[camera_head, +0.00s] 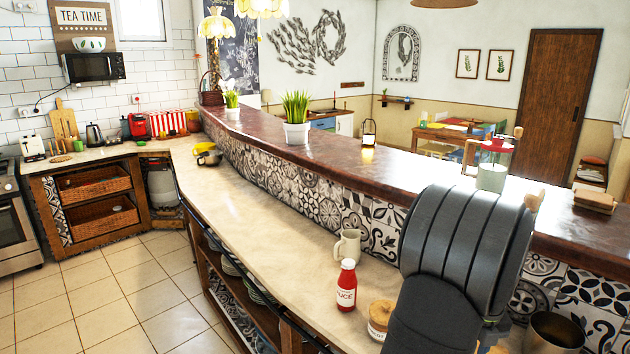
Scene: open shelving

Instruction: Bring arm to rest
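My arm shows as a large dark grey and black ribbed link at the lower right, in front of the counter. It rises from the bottom edge and hides part of the counter and the tiled wall behind it. My gripper's fingers cannot be made out in this view. No object of the task is named.
Beside my arm on the pale counter (265,232) stand a red sauce bottle (347,288), a cream mug (348,246) and a wooden-lidded jar (380,318). A metal pot (555,332) is at lower right. The raised dark bar (330,152) runs behind. The counter's middle is clear.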

